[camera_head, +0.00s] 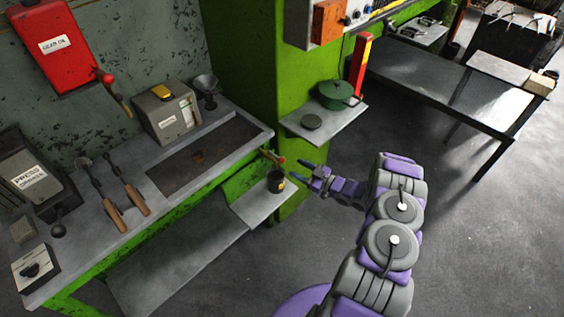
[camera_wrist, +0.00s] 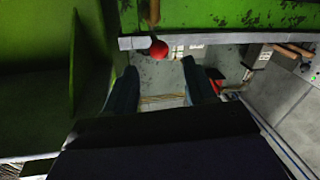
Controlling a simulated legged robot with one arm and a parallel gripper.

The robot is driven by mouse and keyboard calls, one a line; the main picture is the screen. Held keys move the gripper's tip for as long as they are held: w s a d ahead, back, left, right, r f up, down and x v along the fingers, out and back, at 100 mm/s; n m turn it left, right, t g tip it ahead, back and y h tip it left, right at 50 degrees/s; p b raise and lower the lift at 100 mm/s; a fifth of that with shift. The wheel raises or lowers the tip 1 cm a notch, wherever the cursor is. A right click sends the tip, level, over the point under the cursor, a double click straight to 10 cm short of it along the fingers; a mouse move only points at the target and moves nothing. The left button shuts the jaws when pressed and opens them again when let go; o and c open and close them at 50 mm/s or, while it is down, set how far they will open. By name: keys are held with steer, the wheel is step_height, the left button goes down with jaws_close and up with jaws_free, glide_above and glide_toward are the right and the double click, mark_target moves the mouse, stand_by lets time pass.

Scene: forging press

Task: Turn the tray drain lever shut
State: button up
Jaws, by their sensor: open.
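The drain lever (camera_head: 275,157) has a red ball knob and sticks out from the right end of the bench, by the sunken dark tray (camera_head: 190,166). In the wrist view its red knob (camera_wrist: 158,49) lies ahead of my fingers, roughly between them in the picture, below a brassy fitting (camera_wrist: 150,12). My gripper (camera_head: 304,174) is open and empty, just to the right of the lever in the head view. In the wrist view my gripper (camera_wrist: 160,72) shows two spread dark fingers. The knob looks clear of both fingers; the exact gap in depth cannot be told.
A dark cup (camera_head: 275,181) stands on a small low shelf (camera_head: 252,206) under the lever. A green press column holds a side shelf (camera_head: 331,118) with a green pot (camera_head: 336,95). The bench carries tongs and boxes.

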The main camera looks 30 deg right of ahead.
mark_target(282, 159)
steer(key=b+x, duration=0.1)
steer(key=x, duration=0.6)
steer(key=shift+w+d+f, duration=0.1)
steer(key=shift+f, duration=0.05)
steer(key=shift+w+a, duration=0.35)
steer(key=shift+w, duration=0.15)
steer(key=shift+c, duration=0.3)
jaws_close()
